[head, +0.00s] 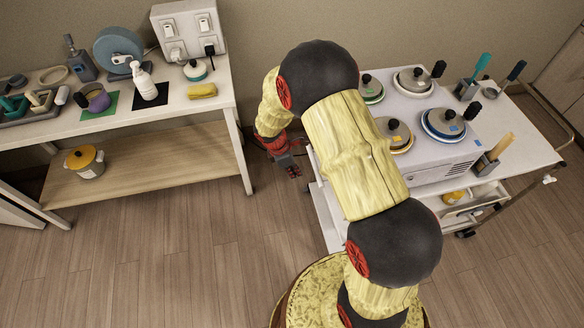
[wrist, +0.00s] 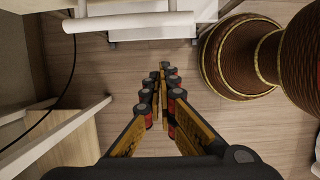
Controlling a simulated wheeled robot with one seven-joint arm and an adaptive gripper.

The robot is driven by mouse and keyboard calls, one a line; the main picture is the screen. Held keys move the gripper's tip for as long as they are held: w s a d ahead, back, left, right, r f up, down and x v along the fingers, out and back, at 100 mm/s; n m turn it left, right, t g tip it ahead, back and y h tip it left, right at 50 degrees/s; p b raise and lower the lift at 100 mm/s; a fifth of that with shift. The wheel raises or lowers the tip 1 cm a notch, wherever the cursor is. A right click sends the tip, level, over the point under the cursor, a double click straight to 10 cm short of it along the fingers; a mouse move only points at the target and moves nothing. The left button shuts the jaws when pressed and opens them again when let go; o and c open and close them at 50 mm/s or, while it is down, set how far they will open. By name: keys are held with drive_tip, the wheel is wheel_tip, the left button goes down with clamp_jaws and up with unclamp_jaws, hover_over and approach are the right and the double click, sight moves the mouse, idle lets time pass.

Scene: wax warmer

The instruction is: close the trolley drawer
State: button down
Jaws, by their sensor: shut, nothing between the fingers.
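The trolley drawer (head: 478,197) sticks out open from under the white trolley top (head: 518,148), at the right of the head view. A yellow item (head: 454,197) lies in it. My gripper (head: 294,173) hangs beside the trolley's left end, in the gap between trolley and shelf table, well to the left of the drawer and apart from it. Its fingers also show in the wrist view (wrist: 165,68), together and empty, pointing over bare floor. My arm hides part of the trolley's front and left side.
Several wax warmers, such as a blue-rimmed one (head: 444,124), and tool holders (head: 486,164) stand on the trolley. The wooden shelf table (head: 150,170) stands to the left, with a yellow pot (head: 85,161) on its lower shelf. Floor (head: 180,255) in front is clear.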

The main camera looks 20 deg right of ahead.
sight(316, 175)
drive_tip(key=d+f+b, duration=0.1)
drive_tip(key=d+f, duration=0.2)
drive_tip(key=d, duration=0.1)
drive_tip(key=shift+s+d+f+b, duration=0.35)
drive_tip(key=shift+s+d, duration=0.05)
drive_tip(key=shift+s, duration=0.05)
drive_tip(key=d, duration=0.2)
drive_tip(key=s+d+p, duration=0.1)
drive_tip(key=d, duration=0.1)
drive_tip(key=shift+w+a, duration=0.1)
drive_tip(key=shift+a, duration=0.05)
